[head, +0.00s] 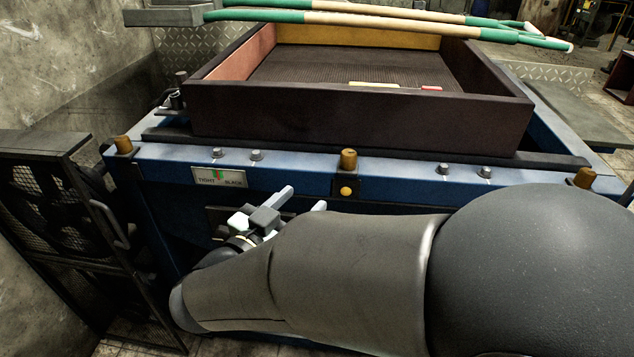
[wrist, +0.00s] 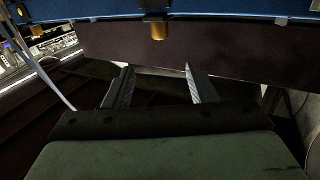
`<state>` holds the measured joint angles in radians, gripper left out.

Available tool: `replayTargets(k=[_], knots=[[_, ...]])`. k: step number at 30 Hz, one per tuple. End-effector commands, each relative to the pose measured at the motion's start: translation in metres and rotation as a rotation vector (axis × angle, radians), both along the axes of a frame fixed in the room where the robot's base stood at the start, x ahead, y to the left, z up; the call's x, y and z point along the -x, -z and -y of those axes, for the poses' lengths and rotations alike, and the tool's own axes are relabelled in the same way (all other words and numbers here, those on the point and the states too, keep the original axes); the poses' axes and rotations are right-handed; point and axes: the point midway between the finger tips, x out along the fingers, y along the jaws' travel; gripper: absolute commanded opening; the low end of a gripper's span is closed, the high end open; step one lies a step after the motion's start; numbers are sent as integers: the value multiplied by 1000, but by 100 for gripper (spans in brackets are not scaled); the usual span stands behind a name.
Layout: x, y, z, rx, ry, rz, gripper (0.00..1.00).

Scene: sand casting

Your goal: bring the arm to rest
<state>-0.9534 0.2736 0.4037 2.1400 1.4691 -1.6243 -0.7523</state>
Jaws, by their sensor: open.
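My gripper (head: 300,202) is in front of the blue frame of the moulding station, low and close to its front face. In the wrist view, my gripper (wrist: 158,84) shows two grey fingers set well apart, with nothing between them. A dark panel and the blue frame edge (wrist: 200,8) lie beyond the fingertips. My arm crosses the lower right of the head view and hides part of the station's front and the floor.
A brown open box (head: 350,112) sits on the blue frame (head: 290,165). Long green and tan handled tools (head: 390,20) lie across its back. A brass knob (head: 348,159) stands on the front edge. A dark mesh-sided unit (head: 50,190) stands at the left by the wall.

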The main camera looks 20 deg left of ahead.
Motion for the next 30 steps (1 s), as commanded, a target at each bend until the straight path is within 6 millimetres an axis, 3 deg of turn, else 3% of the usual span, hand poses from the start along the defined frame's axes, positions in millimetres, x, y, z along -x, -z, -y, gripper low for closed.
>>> replayTargets(k=[5, 7, 13, 17, 20, 23, 26, 30], knots=[[-3, -2, 1, -5, -5, -1, 51], [-13, -8, 2, -23, -31, -6, 51], [-74, -40, 11, -132, -258, -87, 51], [-102, -51, 32, -165, -432, -226, 51], [-107, -49, 62, -160, -520, -380, 51], [-98, -41, 103, -144, -562, -569, 51], [-73, -28, 157, -125, -548, -792, 51], [-17, -14, 240, -115, -441, -1119, 51]])
